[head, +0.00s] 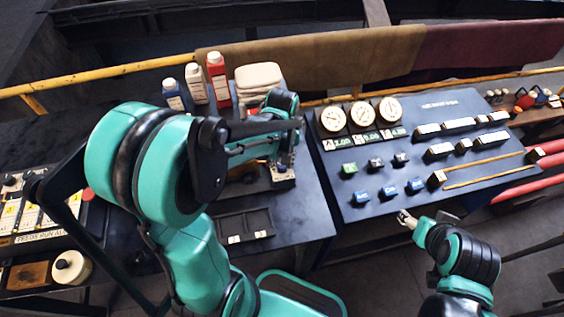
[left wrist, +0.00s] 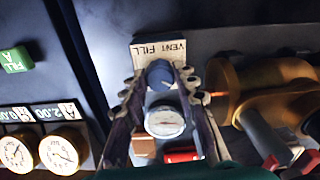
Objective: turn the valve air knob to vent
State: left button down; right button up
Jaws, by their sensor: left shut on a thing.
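The blue air knob (left wrist: 160,73) sits between the two fingers of my left gripper (left wrist: 162,82) in the left wrist view, and the fingers are shut on it. A pale plate (left wrist: 158,50) reading VENT and FILL, upside down in this view, lies just beyond the knob. A round white gauge (left wrist: 165,122) shows between the fingers. Which word the knob points to cannot be told.
A brass fitting (left wrist: 275,85) stands close beside the left gripper. In the head view a sloped panel (head: 365,205) with gauges and colored blocks is to the right. Bottles (head: 197,84) and folded cloths (head: 258,75) stand behind.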

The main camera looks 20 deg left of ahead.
pick_arm(q)
jog(key=shift+n, duration=0.3)
dwell(0.4)
jog(key=c, duration=1.2)
grip_release()
jog(key=shift+o, duration=0.2)
notch_tip(320, 180, up, 12)
jog(key=m+t+b, duration=0.2)
jog(key=m+t, duration=0.5)
jog(key=m, duration=0.2)
send_near(282, 167)
jog(key=d, duration=0.1)
jog(key=s+d+r, duration=0.1)
jog(key=d, duration=0.1)
jog(key=shift+s+r, duration=0.3)
jog(key=shift+s, duration=0.1)
